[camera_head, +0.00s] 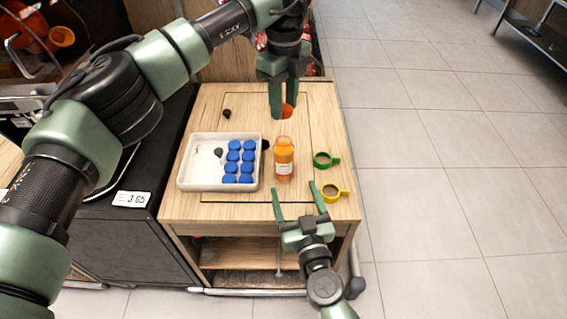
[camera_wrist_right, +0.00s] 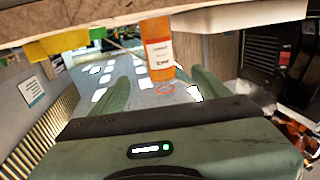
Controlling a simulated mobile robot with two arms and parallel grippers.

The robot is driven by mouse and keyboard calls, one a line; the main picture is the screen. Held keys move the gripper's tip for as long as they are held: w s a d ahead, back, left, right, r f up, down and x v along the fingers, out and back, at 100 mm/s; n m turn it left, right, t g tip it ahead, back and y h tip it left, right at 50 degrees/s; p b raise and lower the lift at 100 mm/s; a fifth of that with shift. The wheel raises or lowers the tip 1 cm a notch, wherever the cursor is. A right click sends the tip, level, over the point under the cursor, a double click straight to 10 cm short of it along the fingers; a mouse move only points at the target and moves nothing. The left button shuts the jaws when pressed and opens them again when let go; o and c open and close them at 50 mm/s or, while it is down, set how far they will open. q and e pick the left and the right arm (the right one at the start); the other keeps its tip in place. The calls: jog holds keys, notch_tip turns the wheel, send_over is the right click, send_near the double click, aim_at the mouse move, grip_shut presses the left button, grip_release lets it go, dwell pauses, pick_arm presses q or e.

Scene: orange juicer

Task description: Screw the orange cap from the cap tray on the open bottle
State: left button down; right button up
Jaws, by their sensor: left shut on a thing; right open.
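My left gripper (camera_head: 283,108) is shut on an orange cap (camera_head: 288,110) and holds it above and behind the bottle. The open orange bottle (camera_head: 284,160) with a white label stands upright on the wooden table. My right gripper (camera_head: 294,193) is open and empty in front of the bottle, its fingers pointing toward it. In the right wrist view, which looks upside down, the bottle (camera_wrist_right: 158,50) shows beyond the open fingers (camera_wrist_right: 160,82), apart from them. The white cap tray (camera_head: 187,172) left of the bottle holds several blue caps (camera_head: 240,162).
A green ring (camera_head: 326,160) and a yellow ring (camera_head: 335,192) lie right of the bottle. A small dark object (camera_head: 227,113) lies behind the tray. A dark counter (camera_head: 150,165) adjoins the table on the left.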

aim_at(286, 166)
jog(key=x, duration=1.2)
jog(key=shift+f, duration=0.1)
grip_shut()
